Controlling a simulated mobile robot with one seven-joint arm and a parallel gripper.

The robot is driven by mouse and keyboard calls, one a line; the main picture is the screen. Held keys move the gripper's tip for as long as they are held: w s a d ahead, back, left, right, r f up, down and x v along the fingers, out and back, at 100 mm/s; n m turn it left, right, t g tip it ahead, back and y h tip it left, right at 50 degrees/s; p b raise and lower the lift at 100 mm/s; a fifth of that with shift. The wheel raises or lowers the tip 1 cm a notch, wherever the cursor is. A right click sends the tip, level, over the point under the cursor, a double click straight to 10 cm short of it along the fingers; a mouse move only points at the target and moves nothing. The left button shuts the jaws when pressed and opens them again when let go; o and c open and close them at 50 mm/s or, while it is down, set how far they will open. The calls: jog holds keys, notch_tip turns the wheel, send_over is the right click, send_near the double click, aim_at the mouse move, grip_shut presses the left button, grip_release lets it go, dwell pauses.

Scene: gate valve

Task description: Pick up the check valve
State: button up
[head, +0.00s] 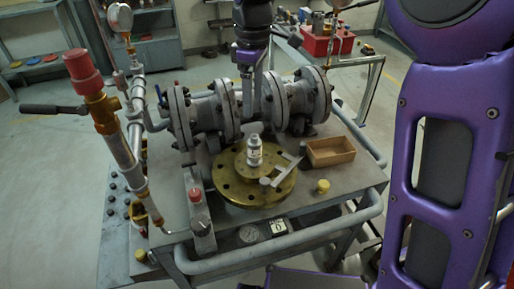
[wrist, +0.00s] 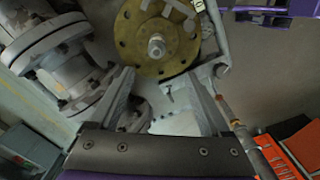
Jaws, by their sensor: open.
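A small pale grey fitting with a dark band (head: 254,152) stands upright at the middle of the round brass flange (head: 232,188); it appears to be the check valve, though I cannot be sure. In the wrist view it is a small grey round end (wrist: 156,47) on the brass flange (wrist: 131,52), beyond my fingertips. My gripper (head: 247,103) hangs behind the brass flange, by the flanged pipe. In the wrist view my gripper (wrist: 163,80) is open, its two fingers wide apart with nothing between them. The fitting is apart from both fingers.
A grey T-shaped piece (head: 283,170) lies beside the fitting. A wooden tray (head: 331,152) and a yellow cap (head: 323,186) are on the right of the bench. The grey flanged pipe (head: 301,100) crosses the back. A red-capped pipe assembly (head: 85,70) rises at left.

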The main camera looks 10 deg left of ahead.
aim_at(254, 138)
notch_tip(254, 138, down, 12)
jog(key=shift+r+b, duration=0.15)
jog(key=shift+b, duration=0.7)
jog(key=shift+w+f+b, duration=0.2)
jog(key=shift+f, duration=1.2)
jog(key=shift+w+f+b, duration=0.15)
jog(key=shift+f+b, duration=0.05)
jog(key=shift+f, duration=1.15)
grip_shut()
jog(key=shift+r, duration=0.1)
